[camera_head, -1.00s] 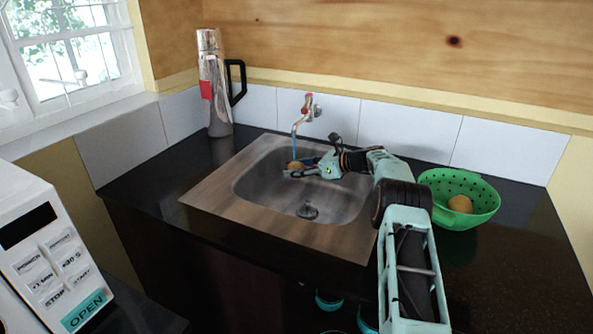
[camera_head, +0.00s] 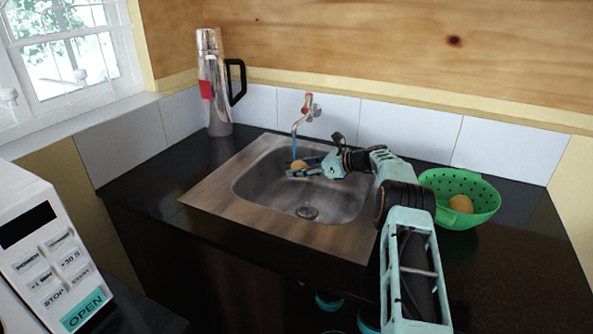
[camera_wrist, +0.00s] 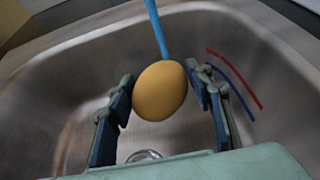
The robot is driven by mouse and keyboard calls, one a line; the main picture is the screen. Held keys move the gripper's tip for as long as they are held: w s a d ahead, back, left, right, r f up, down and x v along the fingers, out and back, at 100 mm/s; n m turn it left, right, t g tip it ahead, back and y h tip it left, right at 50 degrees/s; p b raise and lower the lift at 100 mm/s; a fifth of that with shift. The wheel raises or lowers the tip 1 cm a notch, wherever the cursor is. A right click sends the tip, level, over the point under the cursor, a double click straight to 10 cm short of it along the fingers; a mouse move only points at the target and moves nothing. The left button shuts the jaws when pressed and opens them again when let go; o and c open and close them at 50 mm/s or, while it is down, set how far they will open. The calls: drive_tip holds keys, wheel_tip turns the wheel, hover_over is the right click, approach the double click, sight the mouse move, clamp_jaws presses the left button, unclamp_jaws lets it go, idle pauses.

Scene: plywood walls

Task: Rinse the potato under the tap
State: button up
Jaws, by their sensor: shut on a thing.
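The potato (camera_wrist: 160,92) is yellow-brown and oval, held between the two fingers of my gripper (camera_wrist: 163,93) in the wrist view. In the head view the potato (camera_head: 298,166) is over the back part of the sink basin (camera_head: 262,190), held by my gripper (camera_head: 302,168). The tap (camera_head: 303,112) has a red handle and sits on the back wall above the sink. A blue stream of water (camera_head: 295,146) runs down from its spout to the potato. In the wrist view the stream (camera_wrist: 157,28) meets the potato's upper edge.
A green colander (camera_head: 468,215) with another potato (camera_head: 461,204) in it stands right of the sink. A metal flask (camera_head: 213,85) with a black handle stands at the back left. A white microwave (camera_head: 45,255) is at the front left. The counter left of the sink is clear.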

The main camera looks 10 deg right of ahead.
drive_tip(key=shift+a, duration=0.55)
drive_tip(key=shift+s+r+p, duration=0.2)
drive_tip(key=shift+s+p, duration=0.5)
drive_tip(key=shift+s, duration=0.4)
drive_tip(key=shift+s+a+f+p, duration=0.1)
drive_tip(key=shift+s+a+p, duration=0.05)
drive_tip(key=shift+s, duration=0.8)
drive_tip(key=shift+s+a+p, duration=0.1)
drive_tip(key=shift+s+p, duration=0.05)
drive_tip(key=shift+s, duration=0.8)
drive_tip(key=shift+s+a+f+p, duration=0.1)
drive_tip(key=shift+s+a+p, duration=0.05)
drive_tip(key=shift+s, duration=0.8)
drive_tip(key=shift+r, duration=0.1)
drive_tip(key=s+r+p, duration=0.2)
drive_tip(key=s+r, duration=0.2)
drive_tip(key=s, duration=0.1)
drive_tip(key=shift+a+p, duration=0.25)
drive_tip(key=shift+p, duration=0.05)
